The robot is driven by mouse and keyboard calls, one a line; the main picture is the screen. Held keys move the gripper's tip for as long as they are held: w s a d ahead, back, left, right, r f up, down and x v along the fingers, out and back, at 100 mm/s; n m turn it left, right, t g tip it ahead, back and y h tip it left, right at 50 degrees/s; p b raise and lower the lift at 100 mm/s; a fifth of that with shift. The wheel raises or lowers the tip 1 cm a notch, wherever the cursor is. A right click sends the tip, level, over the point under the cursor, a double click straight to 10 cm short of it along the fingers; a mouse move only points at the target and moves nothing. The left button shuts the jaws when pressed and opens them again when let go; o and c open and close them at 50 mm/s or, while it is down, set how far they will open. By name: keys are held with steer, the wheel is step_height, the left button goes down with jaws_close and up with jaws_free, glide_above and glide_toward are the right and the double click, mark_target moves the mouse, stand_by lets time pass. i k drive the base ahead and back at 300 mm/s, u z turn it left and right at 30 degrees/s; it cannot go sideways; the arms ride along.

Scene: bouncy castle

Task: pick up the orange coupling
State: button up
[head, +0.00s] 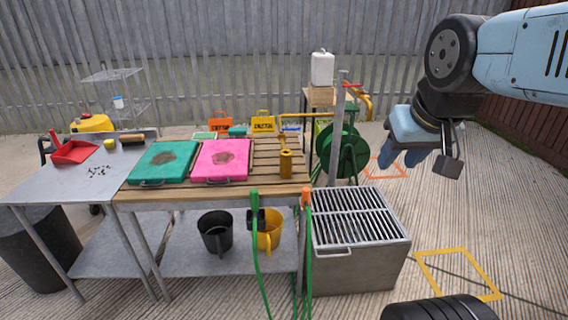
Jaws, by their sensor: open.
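The orange coupling (306,197) is a small orange piece at the top of a green hose, at the right front corner of the wooden-slatted table. It hangs upright, just left of the metal grate box. My gripper (402,162) is in the air at the right of the head view, pointing down, well up and to the right of the coupling. It is open, and nothing shows between its fingers.
A second green hose end (255,200) hangs left of the coupling. The grate box (362,265) stands close on the right. A thin metal post (337,130) and green hose reel (342,150) stand behind. Pink (221,160) and green (164,162) pads lie on the table.

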mark_target(305, 201)
steer(key=k, duration=1.3)
steer(key=u, duration=0.4)
steer(key=i, duration=1.7)
steer(key=z, duration=0.4)
